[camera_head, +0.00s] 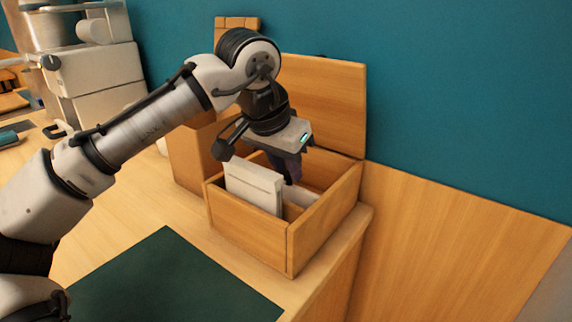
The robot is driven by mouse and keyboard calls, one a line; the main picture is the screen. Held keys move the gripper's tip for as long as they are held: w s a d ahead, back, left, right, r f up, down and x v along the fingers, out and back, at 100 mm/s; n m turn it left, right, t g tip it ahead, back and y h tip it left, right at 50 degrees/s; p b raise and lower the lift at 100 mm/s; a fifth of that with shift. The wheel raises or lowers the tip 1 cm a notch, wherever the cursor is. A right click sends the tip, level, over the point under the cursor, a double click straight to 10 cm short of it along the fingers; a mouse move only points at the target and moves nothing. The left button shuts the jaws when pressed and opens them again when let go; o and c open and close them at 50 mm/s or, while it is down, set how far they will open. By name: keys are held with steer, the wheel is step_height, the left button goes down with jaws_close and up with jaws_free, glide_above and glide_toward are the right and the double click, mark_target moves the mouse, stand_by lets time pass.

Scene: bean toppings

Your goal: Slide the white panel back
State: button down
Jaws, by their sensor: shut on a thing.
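A white panel (253,188) stands upright inside an open wooden box (247,235), near its front wall, with its top edge above the rim. My gripper (290,176) reaches down into the box from above, just behind and to the right of the panel's face. It is shut on the white panel, though the panel and the box's wall partly hide the fingertips and the contact.
The box's raised lid (325,105) leans toward the teal wall (440,90). Another pale piece (301,197) lies inside the box at the right. A dark green mat (175,285) lies in front. A white machine (95,70) stands at the back left.

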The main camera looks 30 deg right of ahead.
steer(key=shift+d, duration=0.1)
steer(key=d, duration=0.1)
steer(key=w+d+p, duration=0.1)
steer(key=d+p, duration=0.1)
steer(key=d, duration=0.1)
steer(key=shift+w, duration=0.25)
steer(key=c, duration=1.2)
jaws_free()
steer(key=p+v, duration=0.1)
steer(key=v, duration=1.3)
steer(key=shift+p, duration=0.3)
steer(key=shift+s+d+f, duration=0.1)
